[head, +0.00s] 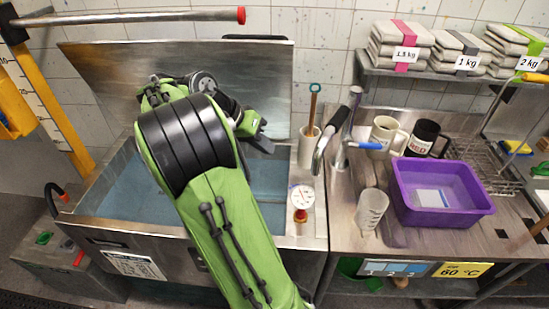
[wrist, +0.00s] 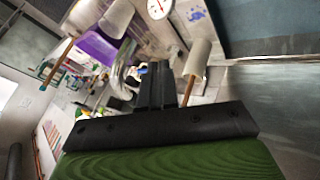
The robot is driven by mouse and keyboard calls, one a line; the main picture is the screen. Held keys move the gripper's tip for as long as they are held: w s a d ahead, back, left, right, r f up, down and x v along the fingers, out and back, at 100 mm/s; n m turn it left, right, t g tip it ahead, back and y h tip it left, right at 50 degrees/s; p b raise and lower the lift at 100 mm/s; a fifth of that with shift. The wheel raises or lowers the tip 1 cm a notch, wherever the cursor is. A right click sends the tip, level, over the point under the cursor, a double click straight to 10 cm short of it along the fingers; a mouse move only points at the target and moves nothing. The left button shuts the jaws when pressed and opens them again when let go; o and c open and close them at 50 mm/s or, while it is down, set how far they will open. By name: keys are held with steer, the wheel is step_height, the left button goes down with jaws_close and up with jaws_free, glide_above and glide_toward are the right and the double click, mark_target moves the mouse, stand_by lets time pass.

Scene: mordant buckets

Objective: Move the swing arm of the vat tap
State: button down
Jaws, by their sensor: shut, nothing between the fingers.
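The metal tap (head: 338,157) stands on the ledge between the vat and the right-hand counter. It has a curved silver arm (head: 325,140) with a dark end piece and a blue lever (head: 366,146). My gripper (head: 262,142) is over the vat (head: 270,175), left of the tap and apart from it. In the wrist view my gripper (wrist: 158,85) is shut and empty, and the tap (wrist: 122,80) shows beyond the fingers, partly hidden by them.
A white holder (head: 306,150) with a wooden-handled tool stands between my gripper and the tap. A dial gauge (head: 301,194) is on the vat's ledge. A raised lid (head: 270,70) stands behind. Right of the tap are mugs, a clear beaker (head: 371,210) and a purple tub (head: 440,205).

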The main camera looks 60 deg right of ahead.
steer(key=s+d+f+b, duration=0.3)
steer(key=s+d+f, duration=0.2)
steer(key=s+f, duration=0.2)
steer(key=shift+s+f+b, duration=0.25)
steer(key=shift+b, duration=0.1)
steer(key=shift+d, duration=0.1)
steer(key=shift+s, duration=0.1)
